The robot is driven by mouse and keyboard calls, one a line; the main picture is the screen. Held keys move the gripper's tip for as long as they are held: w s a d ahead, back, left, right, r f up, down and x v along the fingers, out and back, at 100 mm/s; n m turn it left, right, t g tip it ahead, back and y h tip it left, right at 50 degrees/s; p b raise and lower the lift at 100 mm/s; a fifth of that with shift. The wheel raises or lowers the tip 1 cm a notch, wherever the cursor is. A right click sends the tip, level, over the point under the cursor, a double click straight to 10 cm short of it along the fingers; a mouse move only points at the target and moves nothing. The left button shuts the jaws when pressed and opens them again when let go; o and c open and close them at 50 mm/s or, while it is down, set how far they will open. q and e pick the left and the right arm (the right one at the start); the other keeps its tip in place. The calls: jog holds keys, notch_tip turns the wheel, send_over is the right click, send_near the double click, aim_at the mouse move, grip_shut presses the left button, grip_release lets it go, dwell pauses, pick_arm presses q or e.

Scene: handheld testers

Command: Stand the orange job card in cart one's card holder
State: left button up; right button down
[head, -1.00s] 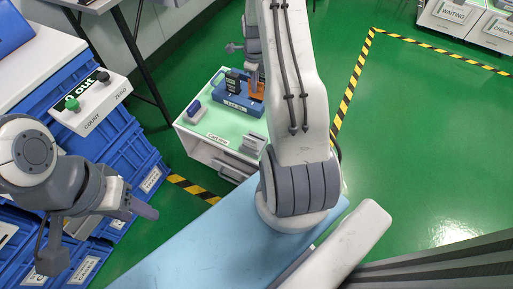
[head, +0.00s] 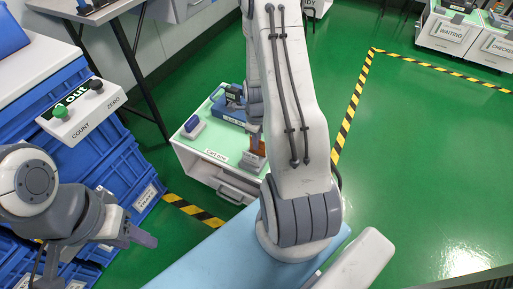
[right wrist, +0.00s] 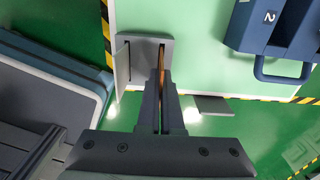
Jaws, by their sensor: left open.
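The orange job card (head: 259,144) is partly hidden by my right arm. My right gripper (right wrist: 162,105) is shut on it, and the card (right wrist: 161,62) shows edge-on as a thin orange strip between the fingers. The grey card holder (head: 251,161) stands on the near edge of cart one (head: 215,163). In the right wrist view the card's far end is over or at the holder's flat plate (right wrist: 150,48); I cannot tell whether it is in a slot. My left gripper (head: 138,237) is open and empty at the left, away from the cart.
A blue tester case (right wrist: 275,30) marked 2 stands on cart one beyond the holder. A small blue-grey item (head: 193,127) sits at the cart's left corner. Blue crates (head: 110,165) and a count box (head: 83,110) are at the left. Open green floor lies right.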

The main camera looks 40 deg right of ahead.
notch_tip(320, 180, down, 2)
jog(key=shift+f, duration=0.1)
pick_arm(q)
jog(key=shift+f, duration=0.55)
pick_arm(e)
jog(key=c, duration=1.4)
grip_release()
jog(key=shift+c, duration=0.2)
jog(key=o, duration=0.4)
jog(key=shift+c, duration=0.2)
